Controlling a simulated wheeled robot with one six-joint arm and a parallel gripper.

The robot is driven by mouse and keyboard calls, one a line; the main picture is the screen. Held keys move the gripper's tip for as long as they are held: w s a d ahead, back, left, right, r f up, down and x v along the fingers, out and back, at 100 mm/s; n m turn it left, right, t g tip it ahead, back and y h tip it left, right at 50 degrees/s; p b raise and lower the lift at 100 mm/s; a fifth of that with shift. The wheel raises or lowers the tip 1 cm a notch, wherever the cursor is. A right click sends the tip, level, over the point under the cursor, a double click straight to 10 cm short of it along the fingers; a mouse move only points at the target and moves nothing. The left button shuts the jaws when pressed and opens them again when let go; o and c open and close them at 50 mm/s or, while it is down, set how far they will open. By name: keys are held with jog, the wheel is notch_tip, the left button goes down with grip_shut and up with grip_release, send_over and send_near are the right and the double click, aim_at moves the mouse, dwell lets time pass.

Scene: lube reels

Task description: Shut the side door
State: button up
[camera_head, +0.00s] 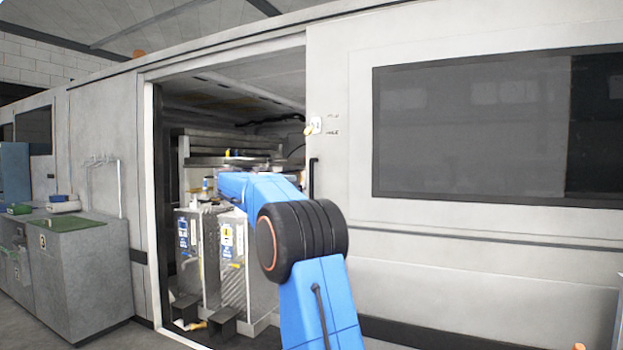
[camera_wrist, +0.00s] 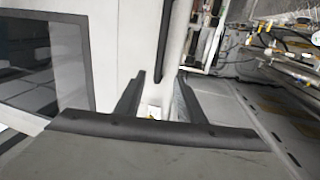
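The side door (camera_head: 345,200) is a pale panel with a dark window, standing open at the right of the doorway in the head view. Its upright black handle (camera_head: 313,178) is near the door's left edge. In the wrist view the door (camera_wrist: 110,30) fills the left and the dark handle bar (camera_wrist: 165,45) runs down from the top. My gripper (camera_wrist: 160,78) is open, its two dark fingers apart. The handle's lower end shows in line with the gap between them; I cannot tell whether they touch it. In the head view my arm hides the gripper.
The open doorway (camera_head: 150,190) shows machinery (camera_head: 215,250) inside, with metal units low at the front. A grey cabinet (camera_head: 75,270) with a green top stands left outside. A small switch (camera_head: 315,125) is on the door above the handle.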

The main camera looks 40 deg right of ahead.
aim_at(310, 177)
jog(key=w+d, duration=0.1)
jog(key=d, duration=0.4)
jog(key=w+d, duration=0.1)
jog(key=d, duration=0.5)
jog(key=w+d, duration=0.1)
jog(key=d, duration=0.5)
jog(key=shift+w, duration=0.15)
grip_shut()
